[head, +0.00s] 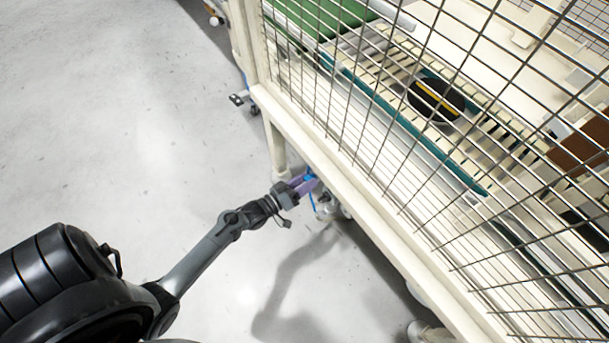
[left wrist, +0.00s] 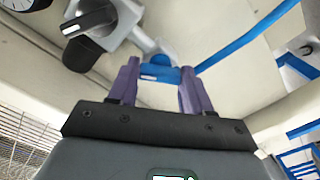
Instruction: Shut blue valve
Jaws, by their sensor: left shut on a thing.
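The blue valve handle (left wrist: 160,73) sits between the two purple fingers of my left gripper (left wrist: 158,88) in the left wrist view. The fingers are closed in on its sides. In the head view my left gripper (head: 308,183) reaches to the lower side of the cream machine frame, with a bit of the blue valve (head: 311,175) showing at the fingertips. A grey fitting with a black knob (left wrist: 92,20) is just beyond the handle in the left wrist view. How far the valve is turned is hard to tell. My right gripper is not in view.
A cream frame with wire mesh (head: 400,215) runs diagonally over the gripper and encloses a conveyor (head: 385,55). A blue pipe (left wrist: 245,40) passes right of the valve. A round gauge (left wrist: 25,4) is at upper left. The floor (head: 130,130) left of the machine is clear.

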